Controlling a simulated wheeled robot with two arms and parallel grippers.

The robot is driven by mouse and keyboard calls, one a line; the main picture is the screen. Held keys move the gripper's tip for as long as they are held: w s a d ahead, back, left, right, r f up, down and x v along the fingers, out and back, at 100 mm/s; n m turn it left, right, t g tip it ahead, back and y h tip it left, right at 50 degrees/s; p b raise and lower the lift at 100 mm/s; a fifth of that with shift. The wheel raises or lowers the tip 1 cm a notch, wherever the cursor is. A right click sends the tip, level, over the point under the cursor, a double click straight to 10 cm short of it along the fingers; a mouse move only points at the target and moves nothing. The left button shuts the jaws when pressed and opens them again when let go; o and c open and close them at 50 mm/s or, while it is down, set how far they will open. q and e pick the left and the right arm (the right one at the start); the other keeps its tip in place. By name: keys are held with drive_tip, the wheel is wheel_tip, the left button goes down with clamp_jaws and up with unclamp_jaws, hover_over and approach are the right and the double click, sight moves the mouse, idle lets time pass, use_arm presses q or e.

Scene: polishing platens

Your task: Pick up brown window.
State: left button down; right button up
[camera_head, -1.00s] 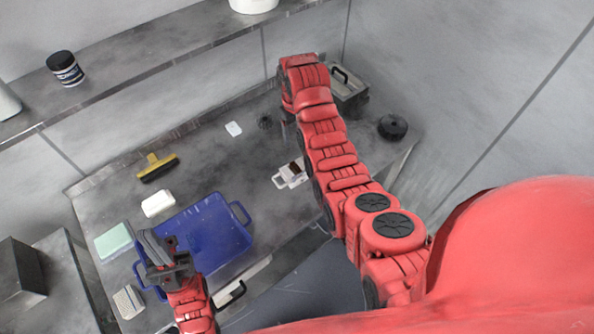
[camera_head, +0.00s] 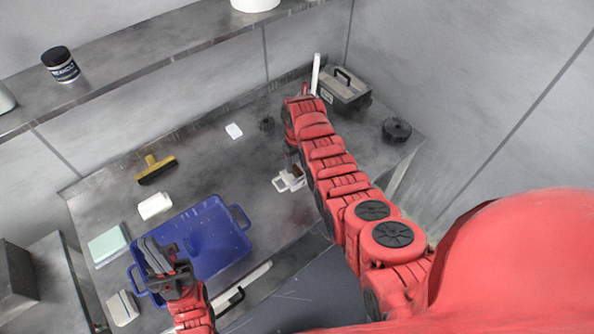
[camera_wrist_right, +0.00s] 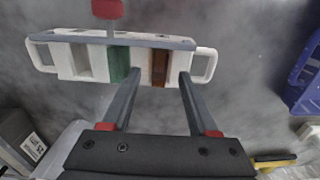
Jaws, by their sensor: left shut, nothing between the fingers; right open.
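The brown window (camera_wrist_right: 160,67) is a thin brown slab upright in a slot of a white rack (camera_wrist_right: 90,62) with a loop handle at each end. A green slab (camera_wrist_right: 119,63) stands in another slot to its left. My right gripper (camera_wrist_right: 157,76) is open, with its fingertips on either side of the brown window in the wrist view; I cannot tell if they touch the rack. In the head view the rack (camera_head: 287,181) sits mid-table, partly hidden by my right arm. My left gripper (camera_head: 152,257) is shut and empty over the blue tray (camera_head: 222,245).
A dark toolbox (camera_head: 345,92) and a black round object (camera_head: 396,130) stand at the back right. A yellow-handled brush (camera_head: 156,170), a white block (camera_head: 155,206) and a pale green block (camera_head: 108,244) lie at the left. The table between brush and rack is mostly clear.

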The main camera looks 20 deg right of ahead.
drive_tip(key=shift+f, duration=1.1)
clamp_jaws()
